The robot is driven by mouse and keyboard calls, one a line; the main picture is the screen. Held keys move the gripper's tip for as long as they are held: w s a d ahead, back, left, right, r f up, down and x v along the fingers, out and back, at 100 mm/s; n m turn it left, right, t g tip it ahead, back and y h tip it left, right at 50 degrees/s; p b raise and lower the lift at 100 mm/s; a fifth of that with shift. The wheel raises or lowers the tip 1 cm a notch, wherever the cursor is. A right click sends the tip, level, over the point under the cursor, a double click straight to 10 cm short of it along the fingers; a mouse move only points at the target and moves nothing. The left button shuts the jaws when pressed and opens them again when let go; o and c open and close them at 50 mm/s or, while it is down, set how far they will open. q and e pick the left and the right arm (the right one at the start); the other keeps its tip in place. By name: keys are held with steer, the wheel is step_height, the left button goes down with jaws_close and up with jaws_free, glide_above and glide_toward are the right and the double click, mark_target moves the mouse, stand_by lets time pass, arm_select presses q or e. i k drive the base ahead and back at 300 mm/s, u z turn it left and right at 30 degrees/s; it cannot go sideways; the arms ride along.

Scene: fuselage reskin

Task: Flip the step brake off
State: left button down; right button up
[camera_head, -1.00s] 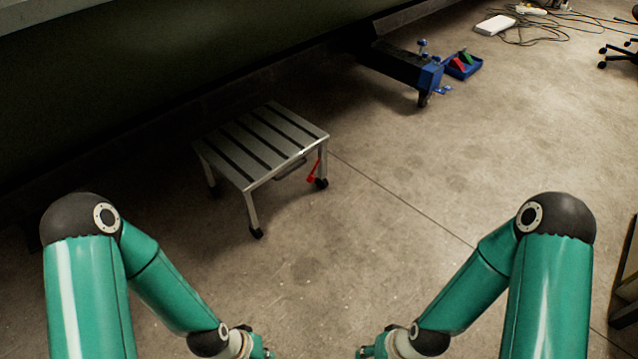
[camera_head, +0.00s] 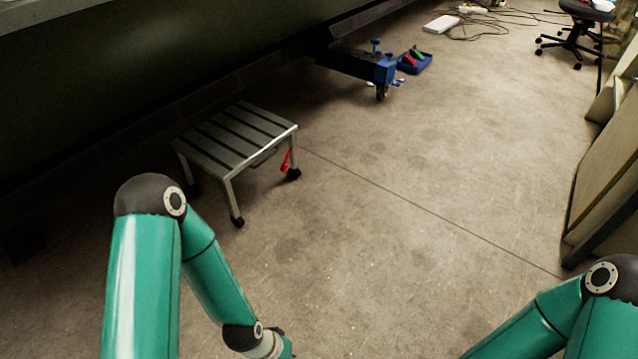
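The step (camera_head: 238,137) is a low metal stool with dark strips across its top and black feet or casters. It stands on the floor left of centre, in front of the dark green wall. The red brake lever (camera_head: 286,161) hangs down under its right side, near the right leg. Neither arm touches the step.
A blue wheeled jack (camera_head: 384,70) and a blue tray (camera_head: 414,62) with red and green items stand beyond the step. A swivel chair (camera_head: 577,32) and cables are at the back right. Panels (camera_head: 612,170) lean at the right edge. The middle floor is clear.

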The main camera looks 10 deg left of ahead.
mark_target(284, 166)
steer(key=z, duration=0.8)
steer(key=k, duration=0.8)
steer(key=z, duration=0.15)
steer(key=i, duration=1.15)
steer(key=u, duration=1.25)
steer(key=i, duration=1.3)
steer(key=u, duration=0.15)
